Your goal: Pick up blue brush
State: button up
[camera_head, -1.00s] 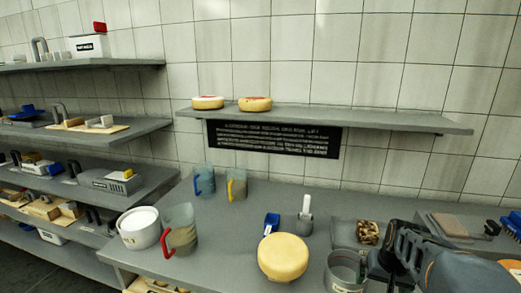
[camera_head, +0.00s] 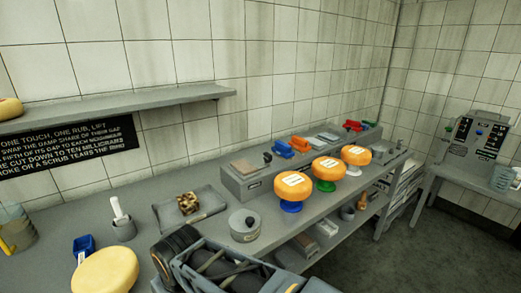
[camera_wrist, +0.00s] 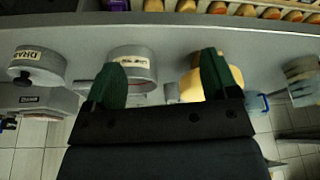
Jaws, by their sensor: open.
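A small blue brush-like block (camera_head: 283,150) lies beside an orange one (camera_head: 299,144) on the raised grey ledge at the back of the counter in the head view. Its bristles are too small to make out. Another blue object (camera_head: 84,246), scoop or brush I cannot tell, stands behind the yellow cheese wheel (camera_head: 105,272) at the lower left. My gripper (camera_wrist: 160,80) shows in the wrist view with its two green fingers wide apart and nothing held. A grey labelled pot (camera_wrist: 135,63) shows beyond the gap between them. The gripper is well apart from the block on the ledge.
Three orange cheese wheels on coloured stands, one of them here (camera_head: 327,168), stand in front of the ledge. A lidded grey pot (camera_head: 245,224) and a grey tray (camera_head: 205,206) sit nearer. A wall shelf (camera_head: 110,109) hangs at the left. Open floor (camera_head: 440,225) lies right.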

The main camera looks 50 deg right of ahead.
aim_at(281, 150)
jog(key=z, duration=2.7)
